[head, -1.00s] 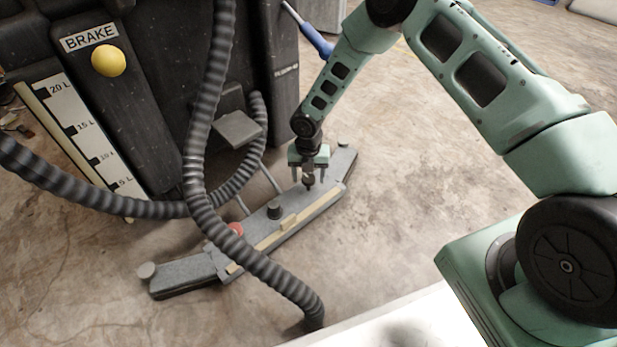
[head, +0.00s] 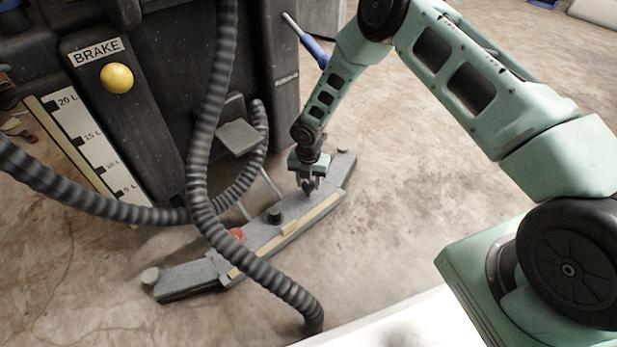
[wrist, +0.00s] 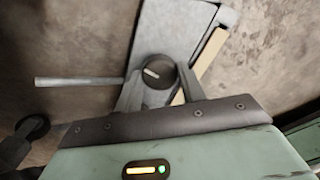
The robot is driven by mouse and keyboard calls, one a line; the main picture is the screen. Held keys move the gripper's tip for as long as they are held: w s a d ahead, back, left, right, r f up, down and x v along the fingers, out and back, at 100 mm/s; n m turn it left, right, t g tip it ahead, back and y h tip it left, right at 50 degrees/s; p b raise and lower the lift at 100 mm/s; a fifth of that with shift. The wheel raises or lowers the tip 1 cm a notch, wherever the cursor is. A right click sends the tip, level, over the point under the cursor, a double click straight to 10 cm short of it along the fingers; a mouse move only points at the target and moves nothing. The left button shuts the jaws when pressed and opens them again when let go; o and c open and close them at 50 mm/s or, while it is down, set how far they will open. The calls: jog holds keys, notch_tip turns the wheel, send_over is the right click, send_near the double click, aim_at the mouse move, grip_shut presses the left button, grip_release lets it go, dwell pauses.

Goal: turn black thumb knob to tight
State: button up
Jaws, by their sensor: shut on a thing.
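The black thumb knob (wrist: 155,72) is round with a pale line across its top. In the wrist view it sits between the two grey fingers of my gripper (wrist: 158,90), which is shut on it. The pale line slants in that view. In the head view my gripper (head: 309,186) points down at the far right part of a grey squeegee-like bar (head: 185,277) on the floor; there its fingers mostly hide the knob. A second dark knob (head: 274,216) stands free near the bar's middle.
A ribbed grey hose (head: 270,274) crosses in front of the bar. The dark machine body (head: 155,150), with a yellow brake knob (head: 116,78), stands behind. A red round part (head: 236,235) sits beside the hose. The concrete floor to the right is clear.

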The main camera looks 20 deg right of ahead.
jog(key=m+p, duration=0.3)
jog(key=m, duration=0.1)
jog(key=shift+r, duration=0.15)
jog(key=m+p, duration=0.2)
jog(key=m, duration=0.2)
jog(key=m+p, duration=0.2)
jog(key=m, duration=0.2)
jog(key=shift+m, duration=0.3)
jog(key=m+p, duration=0.1)
jog(key=m, duration=0.3)
jog(key=shift+m, duration=0.3)
jog(key=m+p, duration=0.1)
jog(key=m, duration=0.2)
jog(key=shift+m, duration=0.3)
jog(key=m, duration=0.4)
jog(key=shift+m+p, duration=0.3)
jog(key=shift+p, duration=0.1)
jog(key=m, duration=0.4)
jog(key=shift+m, duration=2.1)
